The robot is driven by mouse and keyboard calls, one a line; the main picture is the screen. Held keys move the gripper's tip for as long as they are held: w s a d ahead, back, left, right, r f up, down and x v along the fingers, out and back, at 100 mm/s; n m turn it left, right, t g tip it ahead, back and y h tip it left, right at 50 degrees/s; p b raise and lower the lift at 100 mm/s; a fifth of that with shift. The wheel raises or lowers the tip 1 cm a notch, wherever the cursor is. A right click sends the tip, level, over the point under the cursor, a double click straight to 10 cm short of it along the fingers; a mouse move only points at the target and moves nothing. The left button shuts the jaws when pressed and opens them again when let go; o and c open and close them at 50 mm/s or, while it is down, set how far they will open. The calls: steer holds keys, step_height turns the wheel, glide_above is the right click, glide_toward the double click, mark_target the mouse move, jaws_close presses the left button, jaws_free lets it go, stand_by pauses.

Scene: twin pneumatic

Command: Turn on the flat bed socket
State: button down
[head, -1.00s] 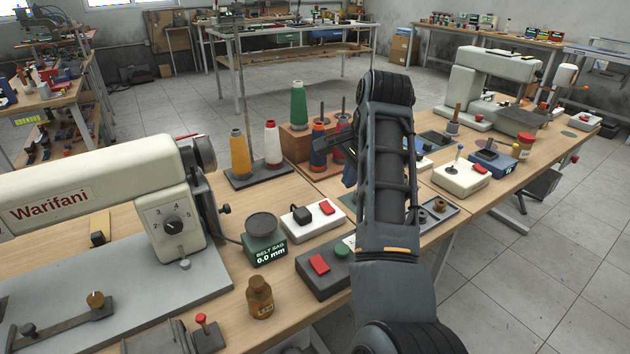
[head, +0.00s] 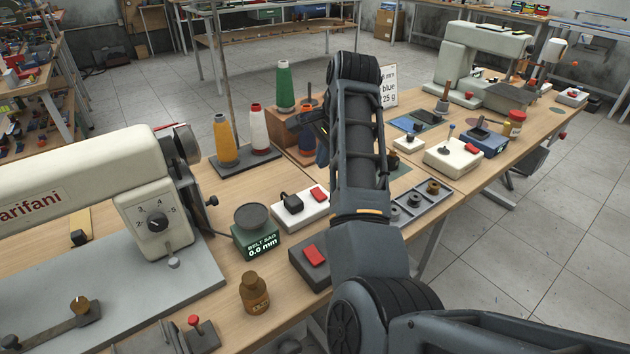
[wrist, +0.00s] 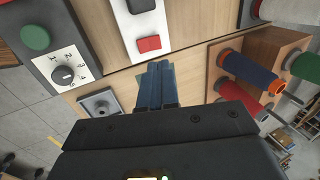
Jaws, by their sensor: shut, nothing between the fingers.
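The white socket box (head: 290,216) lies on the near bench, right of the flat bed sewing machine (head: 110,185). It carries a black plug (head: 292,201) and a red rocker switch (head: 318,193). In the wrist view the white socket (wrist: 146,22) stands upright in the picture, its red switch (wrist: 149,44) just beyond my fingertips. My gripper (wrist: 159,66) is shut and empty, its blue fingers together. A gap seems to show between fingertips and switch; I cannot tell the height. In the head view my arm mostly hides the gripper (head: 322,128).
A dark control box (head: 310,275) with a red switch stands nearer; its green button (wrist: 35,38) and dial (wrist: 64,74) show in the wrist view. The belt sag gauge (head: 256,240), a brown bottle (head: 254,292) and thread spools (head: 226,140) stand around. Another white switch box (head: 452,158) sits right.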

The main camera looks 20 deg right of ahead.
mark_target(313, 189)
steer(key=x, duration=0.9)
steer(key=shift+w+a+f, duration=0.1)
steer(key=shift+f, duration=0.15)
steer(key=shift+w+f, duration=0.1)
steer(key=shift+f, duration=0.05)
steer(key=shift+w+f, duration=0.2)
steer(key=shift+s+r+p, duration=0.1)
steer(key=shift+s+p, duration=0.15)
steer(key=shift+p, duration=0.25)
steer(key=shift+s+p, duration=0.6)
steer(key=shift+p, duration=0.15)
steer(key=shift+r, duration=0.1)
step_height(313, 189, up, 14)
steer(key=p, duration=0.2)
